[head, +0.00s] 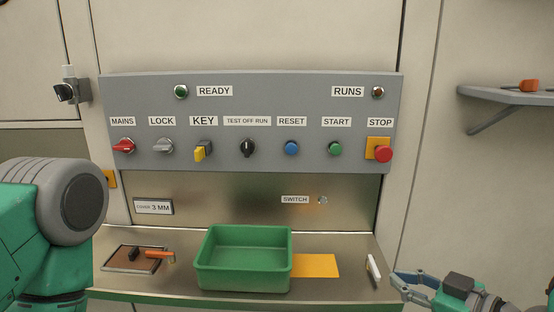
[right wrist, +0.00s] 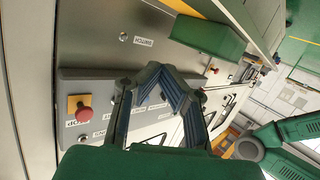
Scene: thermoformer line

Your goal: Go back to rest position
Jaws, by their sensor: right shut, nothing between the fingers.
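My right gripper (head: 402,280) is at the lower right of the head view, by the right end of the bench and apart from the control panel (head: 220,83). In the right wrist view its fingers (right wrist: 160,70) come together at the tips with nothing between them. The panel carries a red MAINS switch (head: 123,146), a LOCK switch (head: 163,147), a yellow key (head: 201,153), a black TEST OFF RUN knob (head: 248,148), a blue RESET button (head: 291,148), a green START button (head: 335,149) and a red STOP button (head: 384,154). My left gripper is out of view; only that arm shows.
A green bin (head: 243,279) stands on the metal bench (head: 350,262), left of a yellow plate (head: 318,266). A brown board (head: 122,260) with an orange-handled tool (head: 158,254) lies at left. A white marker-like item (head: 373,268) lies near my right gripper. A shelf (head: 500,96) juts out at right.

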